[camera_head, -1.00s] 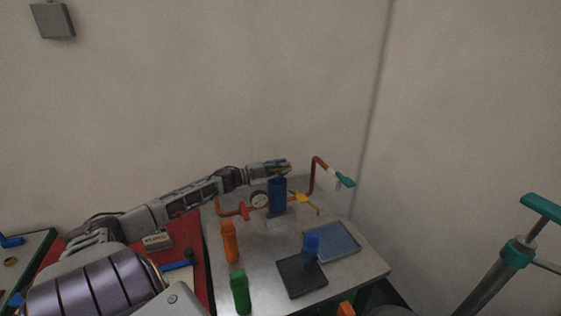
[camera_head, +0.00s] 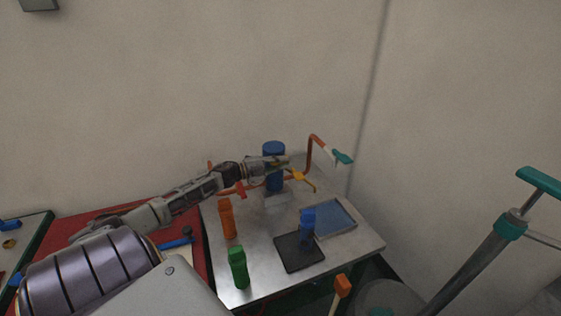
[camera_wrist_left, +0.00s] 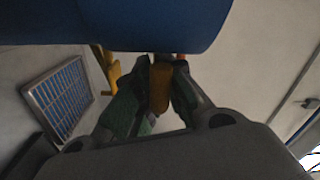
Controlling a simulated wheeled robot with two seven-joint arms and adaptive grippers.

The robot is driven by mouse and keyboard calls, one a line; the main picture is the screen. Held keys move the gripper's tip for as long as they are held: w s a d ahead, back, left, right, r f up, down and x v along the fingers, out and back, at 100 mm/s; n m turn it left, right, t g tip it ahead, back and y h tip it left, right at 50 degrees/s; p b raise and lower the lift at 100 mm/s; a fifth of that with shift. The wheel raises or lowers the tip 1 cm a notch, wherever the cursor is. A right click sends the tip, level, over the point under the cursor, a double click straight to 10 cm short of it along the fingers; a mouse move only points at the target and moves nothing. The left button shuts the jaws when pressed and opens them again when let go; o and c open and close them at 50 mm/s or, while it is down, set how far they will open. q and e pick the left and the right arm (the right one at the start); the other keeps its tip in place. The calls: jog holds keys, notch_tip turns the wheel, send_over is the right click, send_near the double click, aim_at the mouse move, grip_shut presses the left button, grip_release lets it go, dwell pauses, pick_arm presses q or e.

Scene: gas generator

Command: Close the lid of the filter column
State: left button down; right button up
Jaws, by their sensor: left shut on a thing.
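The blue filter column (camera_head: 274,183) stands upright on the metal table, its middle hidden by my left gripper (camera_head: 283,161). A wider blue rounded part, seemingly the lid (camera_head: 273,148), shows above the gripper. I cannot tell whether it is seated on the column. In the left wrist view a large blue rounded body (camera_wrist_left: 120,22) fills the top, close to the fingers. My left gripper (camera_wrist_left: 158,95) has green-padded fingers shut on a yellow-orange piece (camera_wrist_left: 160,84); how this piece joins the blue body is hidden. My right gripper is not in view.
Copper pipe (camera_head: 309,150) with a teal handle (camera_head: 342,157) and a yellow valve handle (camera_head: 297,175) are close right of the column. Orange (camera_head: 227,219) and green (camera_head: 238,268) bottles, a dark pad (camera_head: 299,252) and a blue-grey tray (camera_head: 330,219) are in front.

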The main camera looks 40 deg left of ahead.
pick_arm(q)
jog(key=shift+s+d+f, duration=0.1)
jog(key=shift+d+f, duration=0.15)
jog(key=shift+f, duration=0.05)
jog(key=c, duration=1.5)
grip_release()
jog(key=shift+a, duration=0.1)
jog(key=shift+a, duration=0.15)
jog(key=shift+v, duration=5.8)
